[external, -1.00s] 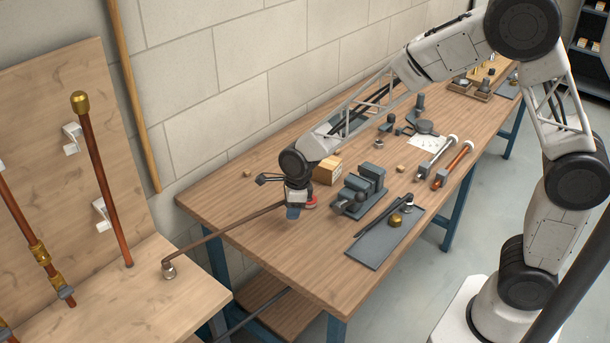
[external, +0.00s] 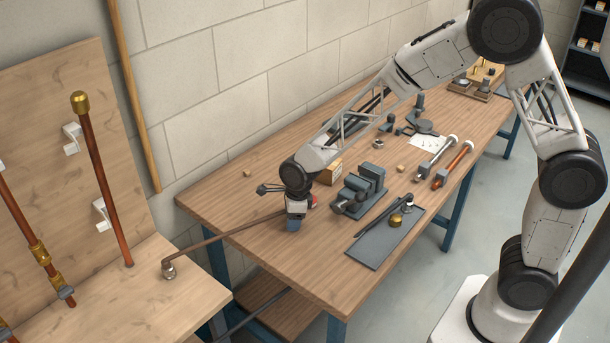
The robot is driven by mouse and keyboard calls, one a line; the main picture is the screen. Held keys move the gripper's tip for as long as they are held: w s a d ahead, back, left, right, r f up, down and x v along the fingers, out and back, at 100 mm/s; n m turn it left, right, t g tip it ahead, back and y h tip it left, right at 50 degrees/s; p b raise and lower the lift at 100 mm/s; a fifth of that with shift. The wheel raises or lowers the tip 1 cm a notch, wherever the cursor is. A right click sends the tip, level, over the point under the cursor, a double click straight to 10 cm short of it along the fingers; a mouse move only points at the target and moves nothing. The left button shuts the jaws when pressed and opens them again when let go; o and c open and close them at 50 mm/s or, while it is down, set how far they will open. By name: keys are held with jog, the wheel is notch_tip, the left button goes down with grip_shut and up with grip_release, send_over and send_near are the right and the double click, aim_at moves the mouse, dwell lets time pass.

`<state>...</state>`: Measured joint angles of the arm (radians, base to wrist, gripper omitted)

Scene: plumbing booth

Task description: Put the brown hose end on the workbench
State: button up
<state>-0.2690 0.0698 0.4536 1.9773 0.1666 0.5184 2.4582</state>
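The brown hose (external: 225,231) runs from a metal fitting (external: 168,268) on the wooden board at the left, across the gap, to my gripper (external: 293,223) over the left part of the workbench (external: 240,200). Its far end is at my gripper and hidden by the fingers. The hose follows the gripper's motion, so the gripper appears shut on it. My gripper points down with its blue fingertips low over the bench top; whether the hose end touches the wood cannot be told.
A grey vise (external: 362,190) stands right of my gripper, and a small wooden box (external: 331,172) is behind it. A grey mat (external: 378,240) with a brass cap (external: 395,221) lies nearer the front edge. Bare wood is left and in front of the gripper.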

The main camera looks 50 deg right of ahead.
jog(key=shift+o, duration=0.6)
jog(key=shift+r, duration=0.1)
notch_tip(320, 180, up, 12)
jog(key=s+d, duration=0.1)
jog(key=shift+d, duration=0.2)
jog(key=shift+s, duration=0.1)
dwell(0.6)
jog(key=s+d+r+n, duration=1.1)
jog(key=s+n, duration=0.1)
jog(key=s, duration=0.3)
jog(key=s+d+r+n, duration=0.1)
jog(key=s+d+n, duration=0.2)
jog(key=s+n, duration=0.4)
jog(key=s+d+r+n+t+h, duration=0.1)
jog(key=s+d+n, duration=0.3)
jog(key=s+n, duration=0.3)
jog(key=s, duration=0.4)
jog(key=shift+s+r+h, duration=0.2)
jog(key=shift+s+h, duration=0.05)
jog(key=shift+h, duration=0.05)
